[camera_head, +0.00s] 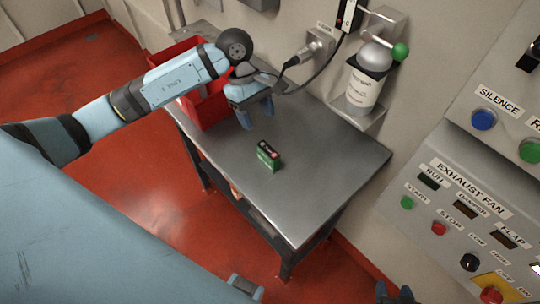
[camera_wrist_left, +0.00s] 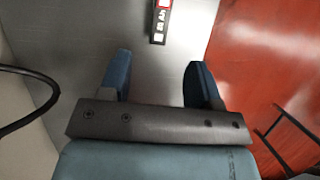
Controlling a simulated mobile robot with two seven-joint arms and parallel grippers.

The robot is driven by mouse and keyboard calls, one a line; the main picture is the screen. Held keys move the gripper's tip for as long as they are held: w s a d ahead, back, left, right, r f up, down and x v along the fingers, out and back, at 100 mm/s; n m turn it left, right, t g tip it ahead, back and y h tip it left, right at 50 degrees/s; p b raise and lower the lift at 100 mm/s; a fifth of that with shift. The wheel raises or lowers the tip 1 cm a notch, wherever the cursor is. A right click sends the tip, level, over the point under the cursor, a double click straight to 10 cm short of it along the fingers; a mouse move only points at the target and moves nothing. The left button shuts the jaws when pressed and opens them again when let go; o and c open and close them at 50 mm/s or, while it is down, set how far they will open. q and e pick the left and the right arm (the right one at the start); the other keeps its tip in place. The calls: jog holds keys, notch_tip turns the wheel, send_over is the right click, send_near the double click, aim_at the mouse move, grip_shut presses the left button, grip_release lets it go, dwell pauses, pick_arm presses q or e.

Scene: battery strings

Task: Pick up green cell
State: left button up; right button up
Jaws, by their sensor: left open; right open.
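The green cell (camera_head: 267,160), a small block with a dark and red top, stands on the grey metal table (camera_head: 320,165). It also shows in the left wrist view (camera_wrist_left: 160,24), at the top edge and partly cut off. My left gripper (camera_head: 257,112) is open and empty above the table, on the far side of the cell and apart from it. In the left wrist view its two blue fingers (camera_wrist_left: 155,68) are spread, with the cell ahead of them. My right gripper (camera_head: 396,294) is at the bottom edge, open, with only its fingertips in view.
A red bin (camera_head: 205,108) stands at the table's far left end, partly behind my left arm. A bottle (camera_head: 366,88) sits on a wall bracket behind the table. A black cable (camera_head: 322,78) hangs near my left gripper. The table's near right part is clear.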

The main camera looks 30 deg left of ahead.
aim_at(268, 149)
pick_arm(q)
jog(key=x, duration=0.5)
jog(key=shift+d+f+p, duration=0.1)
jog(key=shift+f+p, duration=0.05)
jog(key=shift+p, duration=0.15)
jog(key=p+x, duration=0.1)
jog(key=x, duration=0.3)
jog(key=shift+s+d+f+p, duration=0.2)
jog(key=shift+d+f+p, duration=0.1)
jog(key=shift+p, duration=0.1)
jog(key=shift+f, duration=0.35)
jog(key=shift+c, duration=0.4)
grip_shut()
